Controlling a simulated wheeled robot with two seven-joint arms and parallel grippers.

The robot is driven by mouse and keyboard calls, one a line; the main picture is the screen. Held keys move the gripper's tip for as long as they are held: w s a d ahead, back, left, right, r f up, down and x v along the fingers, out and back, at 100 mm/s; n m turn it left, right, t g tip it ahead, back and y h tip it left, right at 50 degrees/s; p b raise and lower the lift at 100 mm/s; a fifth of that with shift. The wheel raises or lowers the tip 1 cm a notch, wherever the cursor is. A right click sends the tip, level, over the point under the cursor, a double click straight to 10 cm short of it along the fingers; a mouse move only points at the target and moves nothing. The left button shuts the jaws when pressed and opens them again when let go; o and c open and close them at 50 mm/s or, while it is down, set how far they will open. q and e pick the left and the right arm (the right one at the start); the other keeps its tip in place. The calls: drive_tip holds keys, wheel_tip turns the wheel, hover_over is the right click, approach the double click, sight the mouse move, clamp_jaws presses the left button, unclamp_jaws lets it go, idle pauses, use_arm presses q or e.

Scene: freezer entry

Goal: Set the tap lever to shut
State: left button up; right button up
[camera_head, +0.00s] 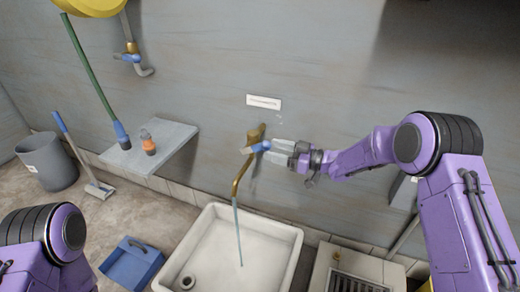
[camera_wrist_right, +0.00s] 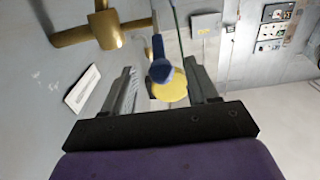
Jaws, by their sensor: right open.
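The brass tap (camera_head: 242,172) sticks out of the grey wall above the white sink (camera_head: 284,236). A thin stream of water (camera_head: 238,232) runs from its spout into the sink. The tap's blue lever (camera_head: 261,146) points right, towards my right gripper (camera_head: 276,152). In the right wrist view the brass body (camera_wrist_right: 106,28) is at the top left, and the lever's blue end (camera_wrist_right: 160,70) shows in the gap of the open right gripper (camera_wrist_right: 163,80). I cannot tell whether a finger touches it. My left gripper is out of view.
A wall shelf (camera_head: 172,140) left of the tap holds an orange bottle (camera_head: 148,146). A green hose (camera_head: 88,75) hangs from a yellow reel (camera_head: 90,5). A blue dustpan (camera_head: 132,264), grey bin (camera_head: 48,165) and floor grate (camera_head: 355,286) lie around the sink. A white label (camera_head: 264,102) is above the tap.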

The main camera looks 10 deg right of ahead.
sight(260, 151)
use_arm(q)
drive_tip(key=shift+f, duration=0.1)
use_arm(e)
drive_tip(key=x, duration=0.5)
drive_tip(key=shift+w+a, duration=0.2)
drive_tip(key=shift+a, duration=0.05)
